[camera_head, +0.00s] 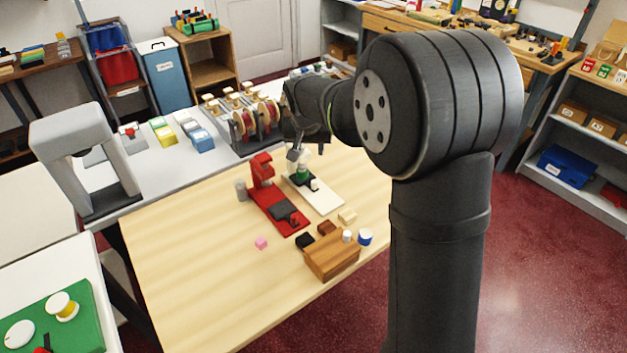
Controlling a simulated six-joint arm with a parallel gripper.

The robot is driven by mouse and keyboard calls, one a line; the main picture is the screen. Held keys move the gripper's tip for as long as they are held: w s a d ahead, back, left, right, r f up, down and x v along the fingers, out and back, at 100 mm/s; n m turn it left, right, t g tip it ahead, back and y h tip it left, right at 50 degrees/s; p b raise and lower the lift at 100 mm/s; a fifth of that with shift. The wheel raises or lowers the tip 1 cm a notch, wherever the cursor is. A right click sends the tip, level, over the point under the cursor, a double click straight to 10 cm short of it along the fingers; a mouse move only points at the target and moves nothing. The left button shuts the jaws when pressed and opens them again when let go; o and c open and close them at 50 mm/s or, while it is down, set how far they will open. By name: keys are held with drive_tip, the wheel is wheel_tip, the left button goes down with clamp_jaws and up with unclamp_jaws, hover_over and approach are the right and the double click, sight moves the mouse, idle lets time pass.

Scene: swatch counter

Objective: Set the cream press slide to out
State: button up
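The cream press (325,204) stands on the wooden table, a long cream base running toward the front right. Its dark slide plate (295,181) sits near the back end of the base, with a small white knob (314,184) at its front. A green piece (302,173) is at the plate. My gripper (297,155) is over the back of this press, pointing down, close above the green piece. Contact cannot be told. The fingers are small and partly merged with the press head, so their opening is unclear.
A red press (262,172) stands just left, its dark plate (284,208) farther forward on its base. A grey cylinder (241,190) is beside it. A wooden box (332,256), small blocks and a pink cube (261,243) lie in front. The table's left front is clear.

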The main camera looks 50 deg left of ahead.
drive_tip(key=f+m, duration=0.1)
drive_tip(key=f, duration=0.1)
approach(315, 182)
drive_tip(key=x, duration=0.8)
drive_tip(key=shift+a+f, duration=0.25)
drive_tip(key=shift+f, duration=0.05)
clamp_jaws()
drive_tip(key=shift+d, duration=0.1)
